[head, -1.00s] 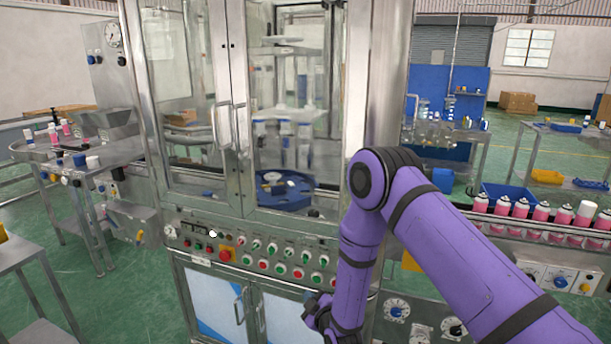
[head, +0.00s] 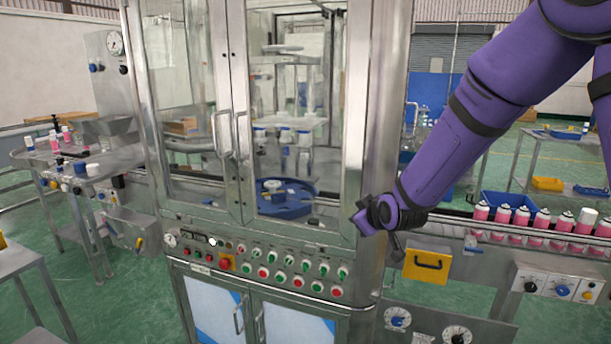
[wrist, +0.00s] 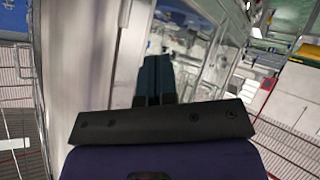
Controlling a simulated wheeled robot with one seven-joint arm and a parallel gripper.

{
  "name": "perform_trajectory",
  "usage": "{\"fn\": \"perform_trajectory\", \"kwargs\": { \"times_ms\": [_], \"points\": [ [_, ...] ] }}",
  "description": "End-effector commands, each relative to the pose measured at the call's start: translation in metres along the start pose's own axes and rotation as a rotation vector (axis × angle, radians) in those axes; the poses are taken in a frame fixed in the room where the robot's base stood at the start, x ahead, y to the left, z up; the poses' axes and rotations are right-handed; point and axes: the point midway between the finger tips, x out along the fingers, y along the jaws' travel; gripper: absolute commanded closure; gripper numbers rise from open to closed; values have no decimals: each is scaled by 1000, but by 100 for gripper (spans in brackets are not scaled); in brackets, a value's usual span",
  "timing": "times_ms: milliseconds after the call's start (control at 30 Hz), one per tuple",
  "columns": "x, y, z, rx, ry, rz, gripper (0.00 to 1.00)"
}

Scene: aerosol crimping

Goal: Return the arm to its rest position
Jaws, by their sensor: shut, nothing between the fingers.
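My purple arm reaches in from the upper right of the head view, and its end, my gripper (head: 362,222), is in front of the right edge of the machine's steel frame. In the wrist view my gripper (wrist: 155,75) shows its two dark fingers pressed together with nothing between them. The crimping machine (head: 375,120) stands in the middle with its glass doors closed. Whether the gripper touches the frame is not clear.
The control panel with coloured buttons (head: 280,272) is left of and below my gripper. A conveyor with pink cans (head: 520,218) runs to the right. A yellow box (head: 426,267) sits just below the arm. A side table (head: 120,160) stands at left.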

Motion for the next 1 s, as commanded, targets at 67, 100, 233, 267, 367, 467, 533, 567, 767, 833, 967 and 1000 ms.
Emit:
{"fn": "perform_trajectory", "kwargs": {
  "times_ms": [67, 100, 233, 267, 367, 467, 533, 567, 767, 833, 967, 1000],
  "points": [
    [-27, 14, -6, 34, -29, 4, 100],
    [-40, 19, -7, 53, -48, 3, 100],
    [-82, 35, -7, 113, -107, 4, 100],
    [-92, 37, -7, 128, -121, 4, 100],
    [-126, 46, -5, 178, -166, 7, 100],
    [-160, 52, 0, 228, -211, 11, 100],
    [-184, 55, 4, 265, -242, 14, 100],
    [-195, 55, 6, 280, -257, 15, 100],
    [-263, 55, 22, 389, -344, 28, 100],
    [-287, 52, 29, 427, -375, 32, 100],
    [-330, 44, 44, 500, -432, 42, 100],
    [-343, 41, 50, 524, -449, 45, 100]
  ]
}}
